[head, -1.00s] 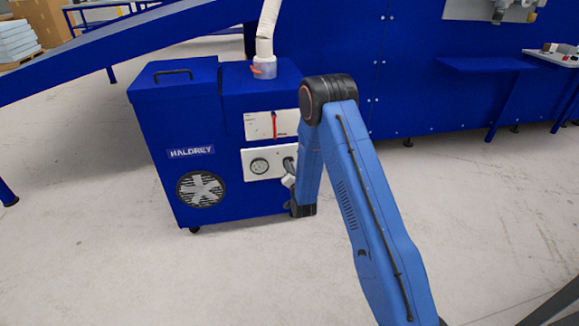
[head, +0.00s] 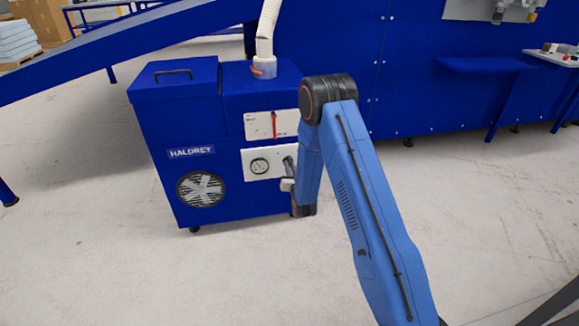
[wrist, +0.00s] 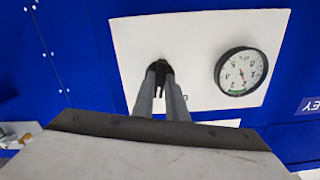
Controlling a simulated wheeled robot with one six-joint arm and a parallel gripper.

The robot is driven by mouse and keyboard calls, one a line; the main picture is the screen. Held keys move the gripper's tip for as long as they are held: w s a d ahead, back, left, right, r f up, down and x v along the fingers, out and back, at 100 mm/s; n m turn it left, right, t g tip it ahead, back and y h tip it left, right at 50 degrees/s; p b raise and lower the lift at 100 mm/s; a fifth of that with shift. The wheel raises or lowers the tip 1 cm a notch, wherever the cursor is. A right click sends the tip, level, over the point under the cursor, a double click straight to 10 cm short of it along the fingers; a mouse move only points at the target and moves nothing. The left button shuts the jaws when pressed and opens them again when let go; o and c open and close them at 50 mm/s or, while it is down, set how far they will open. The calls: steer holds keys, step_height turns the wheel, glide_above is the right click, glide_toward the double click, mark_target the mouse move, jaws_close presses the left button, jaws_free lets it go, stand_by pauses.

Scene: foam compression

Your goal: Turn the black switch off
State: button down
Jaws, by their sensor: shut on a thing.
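The black switch (wrist: 158,66) is on the white panel (wrist: 135,40) of the blue machine, beside the round gauge (wrist: 240,71). In the wrist view, my gripper (wrist: 161,72) is at the switch with its two fingers close together around it, and they hide much of it. My gripper is shut on the switch. In the head view, my gripper (head: 290,166) reaches the right end of the white panel (head: 262,174), right of the gauge (head: 259,166). The switch is hidden there behind the gripper and arm.
The blue machine (head: 170,115) stands on a pale floor with a fan grille (head: 201,189) at lower left. Above the panel is a second white plate (head: 258,126) with a red handle (head: 275,123). A white hose (head: 266,28) rises from the top. Floor in front is clear.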

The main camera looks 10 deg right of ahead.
steer(key=n, duration=1)
steer(key=shift+n, duration=0.3)
steer(key=c, duration=0.8)
jaws_free()
steer(key=shift+o, duration=0.2)
steer(key=shift+s, duration=0.1)
steer(key=s, duration=0.7)
steer(key=shift+w+r, duration=0.1)
